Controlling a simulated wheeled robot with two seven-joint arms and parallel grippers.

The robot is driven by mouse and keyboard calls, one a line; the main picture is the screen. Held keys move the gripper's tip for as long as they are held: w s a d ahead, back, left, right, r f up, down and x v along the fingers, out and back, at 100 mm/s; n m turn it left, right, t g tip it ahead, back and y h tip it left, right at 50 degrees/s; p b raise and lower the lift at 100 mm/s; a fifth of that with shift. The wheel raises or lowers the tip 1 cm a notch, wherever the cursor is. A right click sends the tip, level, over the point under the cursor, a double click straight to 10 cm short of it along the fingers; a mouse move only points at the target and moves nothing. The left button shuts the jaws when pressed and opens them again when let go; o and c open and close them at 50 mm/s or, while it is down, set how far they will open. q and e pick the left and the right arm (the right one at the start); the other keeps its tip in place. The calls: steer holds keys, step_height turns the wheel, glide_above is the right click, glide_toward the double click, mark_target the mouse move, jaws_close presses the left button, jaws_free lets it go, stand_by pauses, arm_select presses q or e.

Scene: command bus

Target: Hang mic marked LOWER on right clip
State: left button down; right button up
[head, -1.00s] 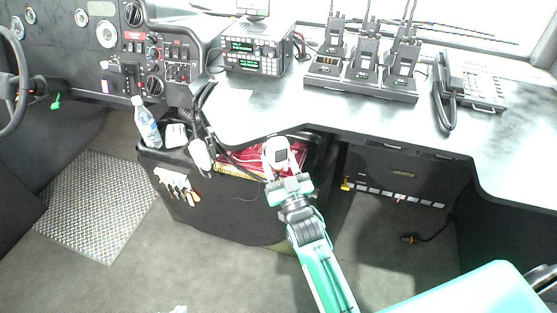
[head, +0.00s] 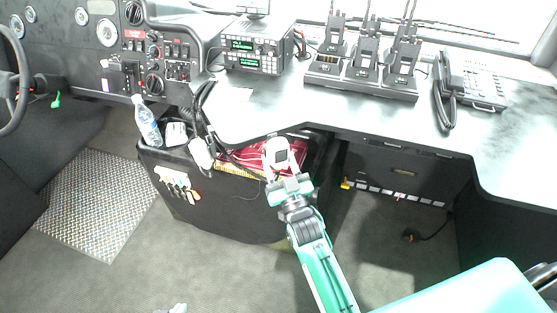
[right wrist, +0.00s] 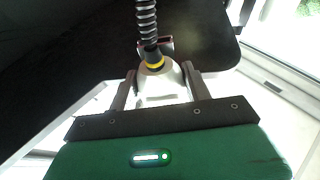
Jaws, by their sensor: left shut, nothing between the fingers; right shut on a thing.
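My right gripper (head: 279,172) is shut on a white mic (head: 276,151) in front of the dark console bin. In the right wrist view the mic (right wrist: 158,82) sits between the two fingers, with a yellow ring and a coiled black cord running up from it. No marking on it is readable. Two other white mics, one (head: 176,134) and another (head: 201,153), are at the left end of the bin by black cords. I cannot make out the right clip. Only the tip of my left gripper (head: 177,308) shows at the bottom edge, shut and empty.
The grey desk (head: 330,110) overhangs the bin (head: 235,205). A water bottle (head: 147,122) stands at the bin's left. A radio unit (head: 258,50), a rack of handheld radios (head: 360,82) and a phone (head: 470,85) stand on the desk. The floor in front is clear.

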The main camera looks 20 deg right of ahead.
mark_target(279, 171)
arm_select(q)
steer(key=shift+f, duration=0.2)
arm_select(e)
steer(key=shift+f, duration=0.4)
arm_select(q)
steer(key=shift+f+b, duration=0.15)
steer(key=shift+b, duration=0.15)
arm_select(e)
steer(key=shift+f, duration=0.4)
arm_select(q)
steer(key=shift+f, duration=0.15)
arm_select(e)
steer(key=shift+f, duration=0.85)
stand_by(0.4)
steer(key=o, duration=0.9)
steer(key=shift+o, duration=0.2)
steer(key=shift+s, duration=0.1)
arm_select(q)
steer(key=shift+s+a+g, duration=0.25)
steer(key=shift+a+g, duration=0.15)
steer(key=shift+a, duration=0.1)
arm_select(e)
steer(key=v, duration=1.3)
steer(key=shift+s, duration=0.3)
